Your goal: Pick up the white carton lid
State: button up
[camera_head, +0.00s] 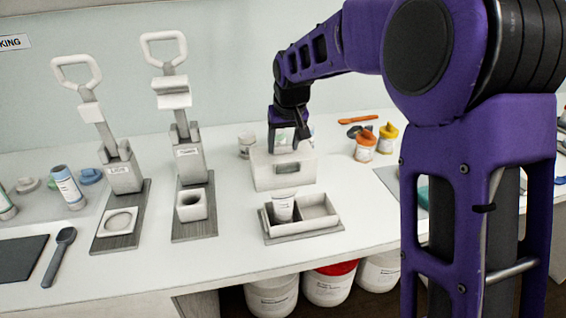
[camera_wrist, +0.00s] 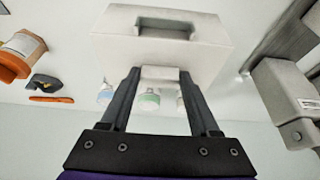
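The white carton lid seems to be part of the white box-like carton (camera_head: 283,172) that stands on the white counter behind the divided tray. I cannot make out a seam between lid and body. In the wrist view the carton (camera_wrist: 120,50) fills the upper middle, with a rectangular slot in its face and a small pale tab (camera_wrist: 160,73) at its near edge. My gripper (camera_wrist: 160,85) has its two dark fingers apart, one on each side of this tab. Whether they press on it is not clear. In the head view my gripper (camera_head: 290,140) is at the carton's far top edge.
The divided tray (camera_head: 318,211) with a white tube (camera_head: 283,206) stands in front. Two lever presses (camera_head: 190,160) (camera_head: 122,170) are to the left. Orange (camera_head: 365,146) and yellow (camera_head: 387,138) jars stand right. Small bottles (camera_wrist: 148,99) stand behind the carton.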

grip_shut()
